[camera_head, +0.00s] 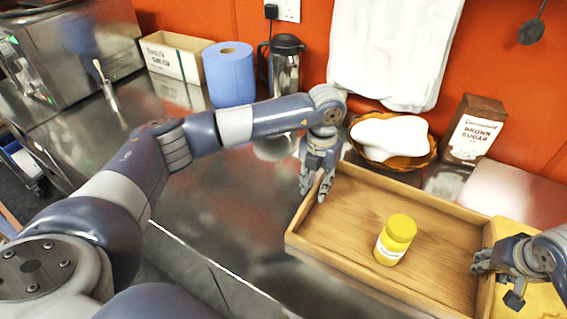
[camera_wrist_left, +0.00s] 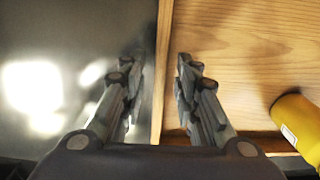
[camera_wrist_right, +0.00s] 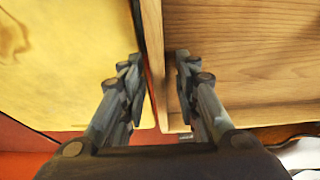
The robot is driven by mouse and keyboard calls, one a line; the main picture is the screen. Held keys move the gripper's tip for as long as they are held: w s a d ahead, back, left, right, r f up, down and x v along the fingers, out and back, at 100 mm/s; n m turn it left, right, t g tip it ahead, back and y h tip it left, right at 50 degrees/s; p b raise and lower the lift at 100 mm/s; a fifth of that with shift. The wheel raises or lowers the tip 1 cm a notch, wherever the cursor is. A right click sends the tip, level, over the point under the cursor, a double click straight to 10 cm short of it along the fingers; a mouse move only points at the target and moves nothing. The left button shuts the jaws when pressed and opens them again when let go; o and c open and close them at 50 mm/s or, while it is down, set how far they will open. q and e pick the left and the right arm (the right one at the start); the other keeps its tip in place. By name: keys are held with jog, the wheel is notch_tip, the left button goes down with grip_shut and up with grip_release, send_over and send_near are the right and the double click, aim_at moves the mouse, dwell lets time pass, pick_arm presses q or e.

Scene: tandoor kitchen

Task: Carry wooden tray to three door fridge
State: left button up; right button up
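The wooden tray (camera_head: 345,262) rests on the metal counter at the right of the head view. A yellow jar (camera_head: 396,240) with a white label stands inside it. My left gripper (camera_head: 315,192) is at the tray's left wall, one finger outside and one inside; in the left wrist view its fingers (camera_wrist_left: 157,85) stand apart around the wall. My right gripper (camera_head: 496,280) is at the right wall; in the right wrist view its fingers (camera_wrist_right: 158,80) straddle that wall with small gaps. Both are open. I cannot identify a three door fridge in these views.
Behind the tray are a bowl (camera_head: 424,163) with a white item and a brown sugar box (camera_head: 474,130). A yellow board (camera_head: 515,226) lies right of the tray. A blue roll (camera_head: 229,74), jug (camera_head: 286,72) and carton (camera_head: 172,58) stand farther left. The counter's middle is clear.

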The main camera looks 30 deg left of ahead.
jog(key=shift+r, duration=0.2)
pick_arm(q)
notch_tip(320, 180, up, 10)
jog(key=shift+r, duration=0.25)
pick_arm(e)
jog(key=v, duration=1.1)
jog(key=shift+s+r, duration=0.25)
jog(key=shift+r, duration=0.05)
